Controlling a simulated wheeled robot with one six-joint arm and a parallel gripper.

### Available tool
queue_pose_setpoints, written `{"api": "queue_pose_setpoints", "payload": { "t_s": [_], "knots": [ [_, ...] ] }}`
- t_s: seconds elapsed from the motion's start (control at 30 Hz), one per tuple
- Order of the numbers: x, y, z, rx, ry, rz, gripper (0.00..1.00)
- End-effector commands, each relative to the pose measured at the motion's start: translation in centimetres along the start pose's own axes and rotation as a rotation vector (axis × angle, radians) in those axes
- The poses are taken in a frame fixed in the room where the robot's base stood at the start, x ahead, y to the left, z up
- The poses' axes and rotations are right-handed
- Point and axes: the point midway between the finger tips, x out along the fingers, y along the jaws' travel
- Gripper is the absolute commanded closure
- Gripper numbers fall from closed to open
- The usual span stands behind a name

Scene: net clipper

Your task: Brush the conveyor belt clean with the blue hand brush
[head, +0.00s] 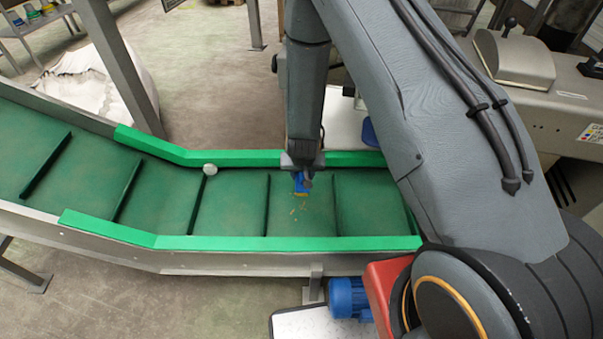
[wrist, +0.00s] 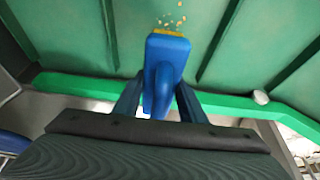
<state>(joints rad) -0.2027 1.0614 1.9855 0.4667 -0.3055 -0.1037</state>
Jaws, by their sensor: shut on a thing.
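My gripper (head: 303,172) is over the far half of the green conveyor belt (head: 236,200). It is shut on the blue hand brush (head: 300,186), which also shows in the wrist view (wrist: 166,55) between the two fingers (wrist: 158,98). The brush's yellow bristles (wrist: 170,32) point away from the gripper. Small pale crumbs (head: 300,206) lie on the belt just in front of the bristles, and they show in the wrist view (wrist: 173,18) beyond the brush tip. I cannot tell whether the bristles touch the belt.
Green side rails (head: 290,243) edge the belt, and dark cross bars (head: 267,205) divide it. A whitish round object (head: 210,169) sits at the far rail, left of the brush. A blue motor (head: 349,298) is below the near rail. A grey machine (head: 530,80) stands at right.

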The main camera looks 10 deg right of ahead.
Motion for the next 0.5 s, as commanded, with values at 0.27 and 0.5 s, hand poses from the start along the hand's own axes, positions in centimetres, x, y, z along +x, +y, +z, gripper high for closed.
{"api": "queue_pose_setpoints", "payload": {
  "t_s": [0.27,0.5],
  "knots": [
    [4.0,0.0,1.5,0.000,0.000,0.000,1.00],
    [6.9,0.0,2.8,0.000,0.001,0.000,1.00]
  ]
}}
